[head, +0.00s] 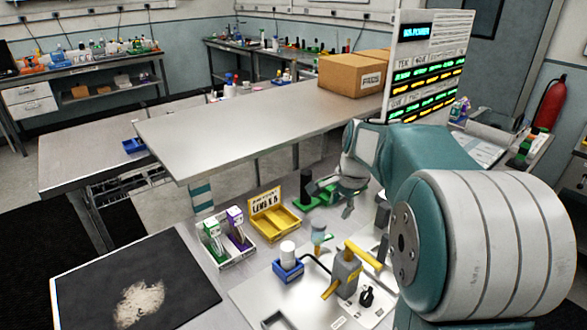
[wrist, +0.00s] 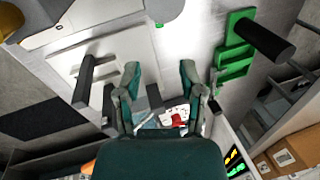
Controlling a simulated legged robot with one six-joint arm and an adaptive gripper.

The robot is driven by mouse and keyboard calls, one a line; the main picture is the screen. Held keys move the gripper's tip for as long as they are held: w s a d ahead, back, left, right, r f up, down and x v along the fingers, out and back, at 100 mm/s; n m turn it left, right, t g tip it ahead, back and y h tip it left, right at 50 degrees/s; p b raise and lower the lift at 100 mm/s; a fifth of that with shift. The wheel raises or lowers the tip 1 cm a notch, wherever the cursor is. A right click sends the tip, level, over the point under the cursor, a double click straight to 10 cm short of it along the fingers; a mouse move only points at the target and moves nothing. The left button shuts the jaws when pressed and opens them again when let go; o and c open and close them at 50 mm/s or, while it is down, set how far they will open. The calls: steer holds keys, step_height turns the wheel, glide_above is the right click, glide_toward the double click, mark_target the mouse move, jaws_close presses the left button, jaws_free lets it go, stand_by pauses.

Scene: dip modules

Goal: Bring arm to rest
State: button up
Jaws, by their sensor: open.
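My gripper (head: 337,198) hangs at the end of my teal and white arm, right of centre in the head view, over the workbench. In the wrist view its two teal fingers (wrist: 160,76) are spread apart. No object shows held between them. A green fixture with a black cylinder (wrist: 262,40) lies to the right of the fingers in the wrist view. My forearm partly hides the bench's right side in the head view.
A white tray with green and purple modules (head: 243,247), a yellow bin (head: 285,222) and a blue bin with a white cylinder (head: 288,273) stand on the bench. A grey-yellow device (head: 346,272) is nearby. A raised metal shelf (head: 230,125) holds a cardboard box (head: 345,78). A dark mat (head: 85,275) lies front left.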

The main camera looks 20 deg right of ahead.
steer(key=s+a+r+n+t, duration=0.1)
steer(key=s+a+r+n, duration=0.4)
steer(key=s+a+n, duration=0.45)
steer(key=s+a+f+n+t, duration=0.1)
steer(key=s+a+n, duration=0.1)
steer(key=s, duration=0.4)
steer(key=s+a+f+n+t, duration=0.1)
steer(key=s+a+n, duration=0.2)
steer(key=s, duration=0.4)
steer(key=shift+s+a+f+n, duration=0.15)
steer(key=shift+s+a+n, duration=0.15)
steer(key=shift+n, duration=0.35)
